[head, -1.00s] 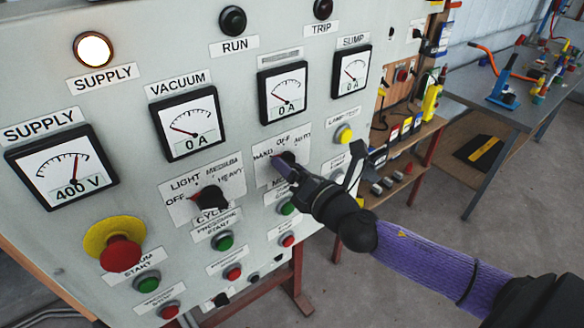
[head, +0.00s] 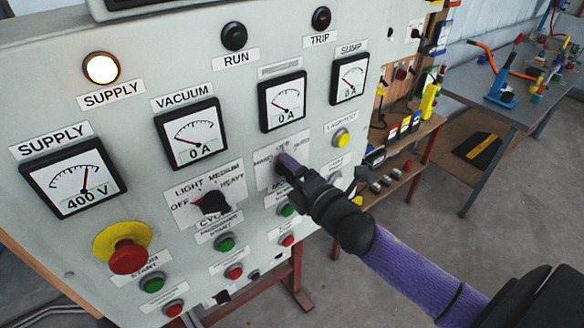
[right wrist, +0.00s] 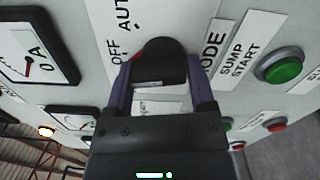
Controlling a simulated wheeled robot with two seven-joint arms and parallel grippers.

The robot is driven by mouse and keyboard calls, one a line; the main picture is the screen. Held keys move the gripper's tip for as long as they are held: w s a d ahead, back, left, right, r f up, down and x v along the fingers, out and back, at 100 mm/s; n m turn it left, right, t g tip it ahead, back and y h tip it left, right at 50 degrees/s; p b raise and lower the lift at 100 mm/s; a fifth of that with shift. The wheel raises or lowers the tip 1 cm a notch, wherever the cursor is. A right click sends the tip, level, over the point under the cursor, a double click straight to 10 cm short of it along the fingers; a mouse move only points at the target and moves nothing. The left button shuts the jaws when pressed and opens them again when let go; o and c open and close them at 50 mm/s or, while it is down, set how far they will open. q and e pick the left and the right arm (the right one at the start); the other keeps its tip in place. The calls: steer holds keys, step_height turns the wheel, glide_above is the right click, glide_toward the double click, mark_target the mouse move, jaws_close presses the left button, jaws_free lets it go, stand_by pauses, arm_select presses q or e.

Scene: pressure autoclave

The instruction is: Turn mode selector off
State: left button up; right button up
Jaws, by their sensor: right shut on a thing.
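The mode selector is a black knob on a white HAND/OFF/AUTO plate (head: 264,172) on the grey panel. In the head view my right gripper (head: 285,164) covers most of the knob. In the right wrist view the knob (right wrist: 162,60) sits between the two purple fingers of my right gripper (right wrist: 160,88), which is shut on it. OFF and AUTO show left of the knob there, and MODE on its right. HAND is hidden in that view. My left gripper is not in view.
Left of my gripper is the cycle selector (head: 212,202). Green and red push buttons sit below, with a large red emergency button (head: 127,257) at lower left. Meters (head: 282,102) are above. A yellow lamp-test button (head: 341,138) is close on the right.

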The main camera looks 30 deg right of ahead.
steer(key=shift+r+m+p, duration=0.15)
steer(key=shift+m+p, duration=0.2)
steer(key=shift+m, duration=0.65)
steer(key=o, duration=1.2)
steer(key=s+b, duration=0.1)
steer(key=s, duration=0.8)
steer(key=shift+s+d, duration=0.4)
steer(key=shift+d, duration=0.05)
